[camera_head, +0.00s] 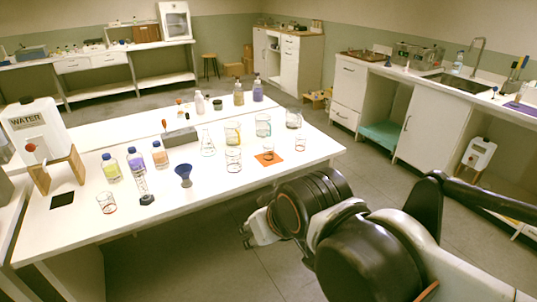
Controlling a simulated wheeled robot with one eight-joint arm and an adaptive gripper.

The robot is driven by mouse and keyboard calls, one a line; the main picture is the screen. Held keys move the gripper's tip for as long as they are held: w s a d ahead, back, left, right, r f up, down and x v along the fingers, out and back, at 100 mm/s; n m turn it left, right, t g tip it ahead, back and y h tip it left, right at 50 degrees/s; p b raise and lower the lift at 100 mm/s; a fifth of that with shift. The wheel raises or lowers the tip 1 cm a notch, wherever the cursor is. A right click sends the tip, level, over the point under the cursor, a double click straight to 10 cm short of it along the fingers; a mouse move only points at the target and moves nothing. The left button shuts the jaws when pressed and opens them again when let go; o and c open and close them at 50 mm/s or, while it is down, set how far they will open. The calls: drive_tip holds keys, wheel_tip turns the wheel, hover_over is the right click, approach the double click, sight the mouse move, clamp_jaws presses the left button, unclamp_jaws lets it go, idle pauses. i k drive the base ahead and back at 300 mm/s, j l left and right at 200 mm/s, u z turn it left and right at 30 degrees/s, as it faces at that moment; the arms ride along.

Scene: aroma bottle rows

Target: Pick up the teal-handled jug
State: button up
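A clear glass jug with teal colouring (263,126) stands upright near the back right of the white table (215,195). It appears to be the teal-handled jug, though its handle is too small to make out clearly. A jug with yellow colouring (232,132) stands to its left and a jug with dark colouring (293,118) to its right. My gripper (247,235) is low, in front of the table's front edge, well apart from the jug. My arm partly hides it, and I cannot see whether its fingers are open.
A beaker (268,153) on an orange mat (271,160) and another beaker (233,159) stand in front of the jugs. A flask (208,144), a blue funnel (184,175) and several bottles stand to the left.

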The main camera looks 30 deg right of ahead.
sight(263, 122)
drive_tip(key=i+l, duration=0.95)
drive_tip(key=l, duration=0.15)
drive_tip(key=i+l, duration=1)
drive_tip(key=l, duration=0.1)
